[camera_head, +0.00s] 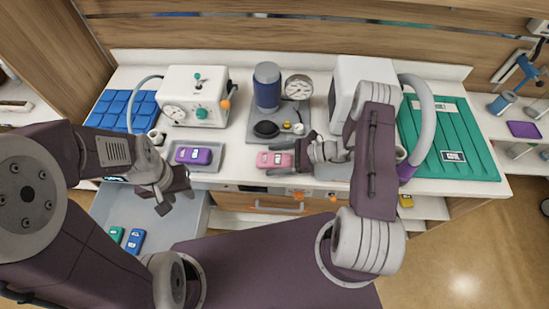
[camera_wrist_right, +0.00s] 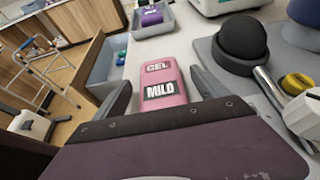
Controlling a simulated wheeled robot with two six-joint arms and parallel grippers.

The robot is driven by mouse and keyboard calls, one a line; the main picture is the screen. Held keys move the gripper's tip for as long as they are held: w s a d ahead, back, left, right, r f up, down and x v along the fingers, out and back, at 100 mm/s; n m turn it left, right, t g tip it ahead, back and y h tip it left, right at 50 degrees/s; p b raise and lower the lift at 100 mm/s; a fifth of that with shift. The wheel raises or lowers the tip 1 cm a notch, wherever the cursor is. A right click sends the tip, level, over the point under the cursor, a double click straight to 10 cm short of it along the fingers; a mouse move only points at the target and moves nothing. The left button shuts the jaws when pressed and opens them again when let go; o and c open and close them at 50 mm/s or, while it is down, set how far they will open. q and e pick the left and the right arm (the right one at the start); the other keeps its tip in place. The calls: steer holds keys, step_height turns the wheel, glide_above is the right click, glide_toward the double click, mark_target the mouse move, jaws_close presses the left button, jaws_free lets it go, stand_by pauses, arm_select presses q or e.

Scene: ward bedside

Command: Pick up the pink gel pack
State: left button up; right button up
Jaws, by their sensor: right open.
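The pink gel pack (camera_head: 270,159) lies on the white counter in the head view. In the right wrist view the pink gel pack (camera_wrist_right: 162,86) shows labels reading GEL and MILD. My right gripper (camera_head: 284,159) is open, with its fingers on either side of the pack's near part. In the right wrist view a gap shows between the pack and the right-hand finger; the left-hand finger is closer to it. My left gripper (camera_head: 176,196) is open and empty above the drawer, well left of the pack.
A purple pack (camera_head: 194,155) lies in a grey tray (camera_head: 207,169) to the left. A grey base (camera_head: 258,140) with a black dome, blue cylinder and gauge stands behind the pink pack. The open drawer (camera_head: 190,222) holds green and blue packs. A green board (camera_head: 440,130) lies at right.

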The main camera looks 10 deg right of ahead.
mark_target(275, 158)
steer(key=shift+w+a+f, duration=0.1)
steer(key=shift+a, duration=0.15)
steer(key=shift+d, duration=0.15)
steer(key=c, duration=1.7)
steer(key=shift+o, duration=0.2)
steer(key=shift+r, duration=0.6)
step_height(275, 158, up, 3)
steer(key=shift+r+b, duration=0.1)
steer(key=shift+b, duration=0.45)
steer(key=s+d+r+b, duration=0.1)
steer(key=s+d+r, duration=0.5)
steer(key=d, duration=0.3)
steer(key=shift+s+d+r, duration=0.15)
steer(key=shift+d+r, duration=0.2)
